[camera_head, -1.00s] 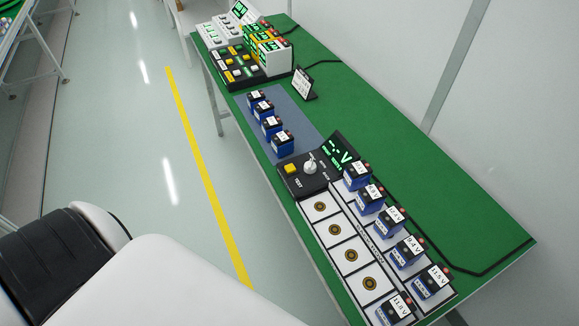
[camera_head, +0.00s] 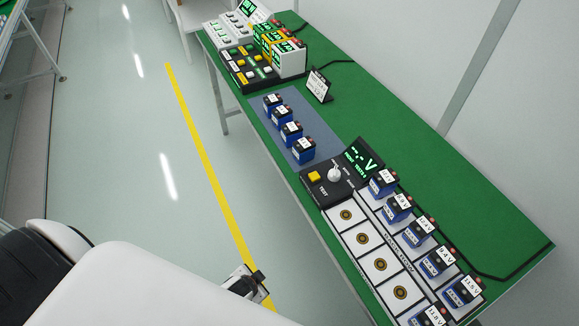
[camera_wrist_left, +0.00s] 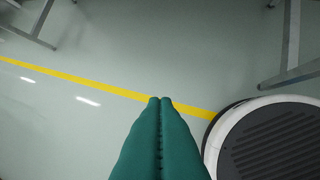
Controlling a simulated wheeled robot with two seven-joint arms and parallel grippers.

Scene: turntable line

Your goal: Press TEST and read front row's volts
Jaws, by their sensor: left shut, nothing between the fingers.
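The black tester box (camera_head: 340,188) on the green bench has a yellow button (camera_head: 314,177) marked TEST and a light knob (camera_head: 334,174). Its green-lit display (camera_head: 361,160) shows dashes and a V, with a smaller line too small to read. Beside it, white squares with brass discs (camera_head: 363,238) lie bare along the front edge; one labelled battery (camera_head: 430,317) stands at their near end. A back row of blue batteries (camera_head: 419,232) carries volt labels. My left gripper (camera_wrist_left: 160,100) is shut and empty above the floor, away from the tester. My right gripper is out of view.
Several blue batteries (camera_head: 291,132) stand on a grey-blue mat (camera_head: 317,149) behind the tester. A small sign (camera_head: 319,86) and a button panel (camera_head: 246,68) are farther back. A yellow floor line (camera_head: 205,160) runs along the open floor left of the bench.

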